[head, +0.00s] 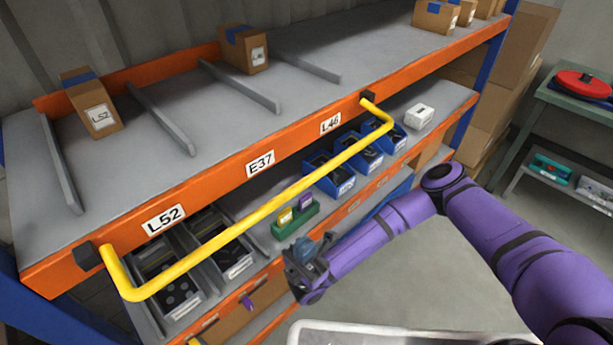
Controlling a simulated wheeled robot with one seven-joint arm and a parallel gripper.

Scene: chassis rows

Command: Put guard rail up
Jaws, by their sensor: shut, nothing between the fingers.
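The guard rail (258,214) is a yellow bar with bent ends. It runs along the front of the orange shelf beam, held at a dark bracket (88,257) on the left and another dark bracket (367,97) on the right. It sticks out from the beam and its long bar hangs lower than the brackets. My gripper (300,258) is in front of the lower shelf, below and to the right of the rail in the picture, apart from it. It is shut and empty. Its fingertips are hard to make out.
The upper shelf (190,82) carries dividers and several cardboard boxes (92,105). The lower shelf holds grey bins (222,248), blue bins (330,175), a green holder (296,219) and a white box (419,116). A green table (590,105) stands at right. Open floor lies between.

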